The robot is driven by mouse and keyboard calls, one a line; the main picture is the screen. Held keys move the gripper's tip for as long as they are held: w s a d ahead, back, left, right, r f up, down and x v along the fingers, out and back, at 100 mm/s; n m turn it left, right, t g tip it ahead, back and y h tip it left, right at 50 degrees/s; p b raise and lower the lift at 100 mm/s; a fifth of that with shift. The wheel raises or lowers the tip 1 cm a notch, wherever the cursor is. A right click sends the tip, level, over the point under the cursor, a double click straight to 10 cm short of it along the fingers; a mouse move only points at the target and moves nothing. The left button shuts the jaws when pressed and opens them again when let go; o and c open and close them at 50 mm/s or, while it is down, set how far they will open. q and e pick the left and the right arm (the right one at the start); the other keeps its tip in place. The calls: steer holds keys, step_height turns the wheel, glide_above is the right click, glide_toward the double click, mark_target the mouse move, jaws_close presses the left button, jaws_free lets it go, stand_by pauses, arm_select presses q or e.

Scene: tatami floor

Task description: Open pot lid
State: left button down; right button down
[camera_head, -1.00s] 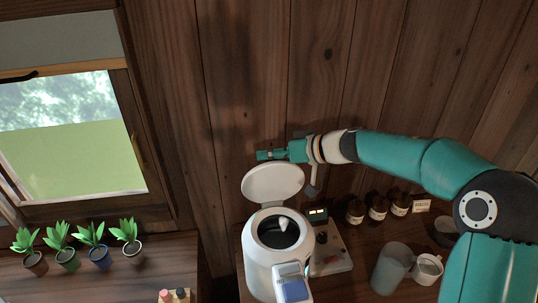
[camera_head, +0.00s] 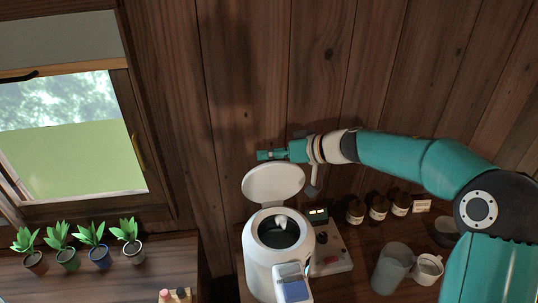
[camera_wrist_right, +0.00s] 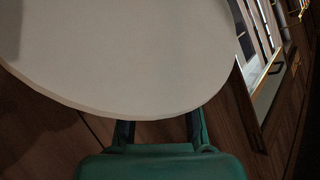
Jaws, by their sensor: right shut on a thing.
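The white pot (camera_head: 257,262) stands on the dark wooden counter, with its dark opening facing up. Its round white lid (camera_head: 272,184) is tilted up and open behind the opening, and it fills much of the right wrist view (camera_wrist_right: 125,50). My right gripper (camera_head: 271,155) is at the lid's upper edge and is shut on the lid. In the right wrist view its fingers (camera_wrist_right: 160,130) are partly hidden behind the lid, so the contact itself is not visible. A small white shape shows inside the pot opening. My left gripper is in no view.
A control box (camera_head: 331,254) stands close beside the pot. Several potted plants (camera_head: 98,250) stand on the left surface. The wooden wall is close behind my right gripper.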

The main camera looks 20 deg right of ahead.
steer(key=shift+s+d+f, duration=0.1)
steer(key=shift+f, duration=0.85)
steer(key=c, duration=1.2)
jaws_free()
steer(key=o, duration=0.3)
steer(key=shift+w+g, duration=0.2)
steer(key=shift+g, duration=0.1)
steer(key=shift+r, duration=0.25)
steer(key=shift+d+r, duration=0.1)
steer(key=v, duration=1.1)
steer(key=shift+s+d, duration=0.25)
steer(key=shift+s, duration=0.1)
